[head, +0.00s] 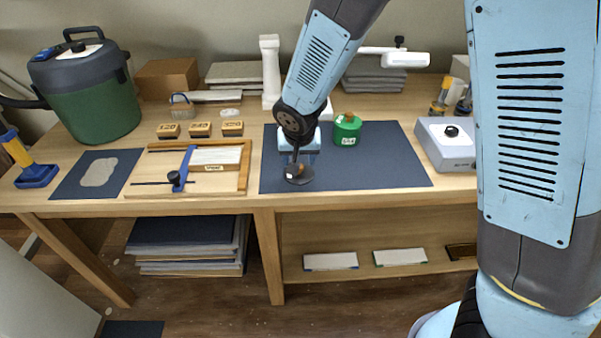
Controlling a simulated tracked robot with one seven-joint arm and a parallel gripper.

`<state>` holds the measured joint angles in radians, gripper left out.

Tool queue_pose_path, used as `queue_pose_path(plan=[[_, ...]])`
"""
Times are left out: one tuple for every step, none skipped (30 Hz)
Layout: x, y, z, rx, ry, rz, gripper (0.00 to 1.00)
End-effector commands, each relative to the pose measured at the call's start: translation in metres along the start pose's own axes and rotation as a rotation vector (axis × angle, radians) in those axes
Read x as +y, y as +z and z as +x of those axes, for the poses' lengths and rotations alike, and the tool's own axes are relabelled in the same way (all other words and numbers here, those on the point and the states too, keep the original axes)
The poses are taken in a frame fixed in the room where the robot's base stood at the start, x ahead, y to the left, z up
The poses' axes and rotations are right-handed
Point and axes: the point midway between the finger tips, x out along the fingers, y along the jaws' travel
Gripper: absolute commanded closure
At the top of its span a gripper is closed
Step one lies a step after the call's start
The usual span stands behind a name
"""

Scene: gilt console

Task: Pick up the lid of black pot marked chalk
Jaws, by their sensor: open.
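A small dark round pot (299,175) with a tiny pale label stands near the front edge of the dark mat. The label is too small to read, and its lid cannot be told apart from its body. My gripper (297,158) points down right above this pot and is open. Its fingers are small and dark here, and I cannot tell whether they touch the pot. A green pot (346,133) with an orange-brown knob and a white label stands to the right, further back on the mat.
The dark mat (395,165) is bare on its right side. A wooden frame (245,170) with a blue clamp lies left of it. A white-grey box (447,150) with a black knob stands right.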

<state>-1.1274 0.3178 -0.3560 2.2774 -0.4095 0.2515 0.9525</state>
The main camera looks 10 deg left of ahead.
Motion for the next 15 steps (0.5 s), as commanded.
queue_pose_path(plan=[[0.002, 0.0, 0.007, -0.002, 0.002, 0.001, 0.42], [0.002, 0.0, 0.011, -0.002, 0.003, 0.0, 0.42], [0.003, -0.001, 0.017, -0.002, 0.003, 0.0, 0.42], [0.003, -0.001, 0.021, -0.002, 0.002, 0.0, 0.42], [0.003, -0.001, 0.024, -0.001, 0.002, 0.0, 0.42], [0.003, -0.001, 0.028, -0.001, 0.002, 0.0, 0.42], [0.003, -0.001, 0.031, -0.001, 0.002, 0.0, 0.42], [0.002, -0.001, 0.033, 0.0, 0.001, 0.0, 0.42], [0.002, -0.001, 0.035, 0.0, 0.0, 0.0, 0.42], [0.002, -0.001, 0.037, 0.0, 0.0, 0.0, 0.42], [0.002, -0.001, 0.038, 0.0, 0.0, -0.001, 0.42], [0.002, -0.001, 0.04, 0.0, 0.0, -0.001, 0.42], [0.002, -0.001, 0.04, 0.0, 0.0, -0.001, 0.42], [0.002, -0.001, 0.04, 0.0, 0.0, -0.001, 0.42], [0.002, -0.001, 0.04, 0.0, 0.0, -0.001, 0.42]])
